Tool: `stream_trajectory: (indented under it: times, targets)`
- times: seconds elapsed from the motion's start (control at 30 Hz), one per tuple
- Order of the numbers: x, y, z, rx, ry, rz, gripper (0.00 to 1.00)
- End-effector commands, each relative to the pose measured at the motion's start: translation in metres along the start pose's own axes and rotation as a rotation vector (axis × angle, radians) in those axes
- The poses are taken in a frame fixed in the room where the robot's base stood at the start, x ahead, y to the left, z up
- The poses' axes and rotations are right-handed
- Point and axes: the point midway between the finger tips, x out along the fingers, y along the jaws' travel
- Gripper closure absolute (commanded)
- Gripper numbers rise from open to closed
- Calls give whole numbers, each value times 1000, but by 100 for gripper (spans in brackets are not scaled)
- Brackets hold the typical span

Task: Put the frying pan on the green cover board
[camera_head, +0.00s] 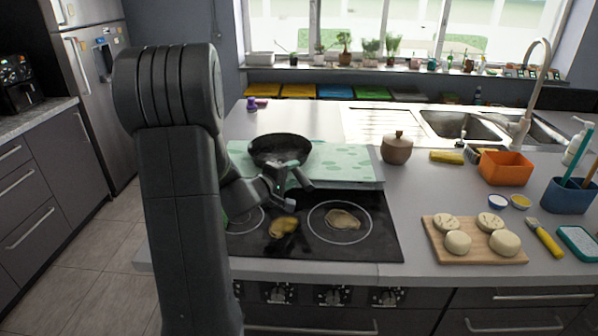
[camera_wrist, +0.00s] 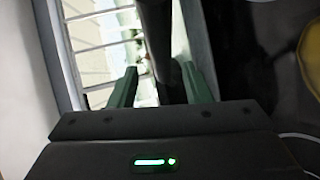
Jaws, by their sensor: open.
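The black frying pan (camera_head: 281,149) appears to rest on the left part of the green cover board (camera_head: 345,160). The board lies over the rear of the black cooktop. My gripper (camera_head: 290,186) is just in front of the pan, near the board's front edge. In the wrist view my gripper (camera_wrist: 158,88) is open, with a dark bar, apparently the pan's handle (camera_wrist: 157,40), between its two green fingers. I cannot tell whether a finger touches it. My arm hides the board's left end in the head view.
Yellowish food pieces lie on the cooktop's front (camera_head: 341,218). A brown lidded pot (camera_head: 397,148) stands right of the board. Further right are a wooden board (camera_head: 474,247) with round pieces, an orange container (camera_head: 505,168) and the sink (camera_head: 465,125).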

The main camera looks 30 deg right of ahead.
Motion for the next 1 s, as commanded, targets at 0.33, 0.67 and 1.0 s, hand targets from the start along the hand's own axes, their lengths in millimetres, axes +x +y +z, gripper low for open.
stream_trajectory:
  times: [0.33, 0.67, 1.0]
  targets:
    - [-59, 0, -1, -1, 2, 0, 56]
    - [-66, 0, 0, -1, -1, 0, 56]
    - [-70, -3, -12, 168, 7, -13, 56]
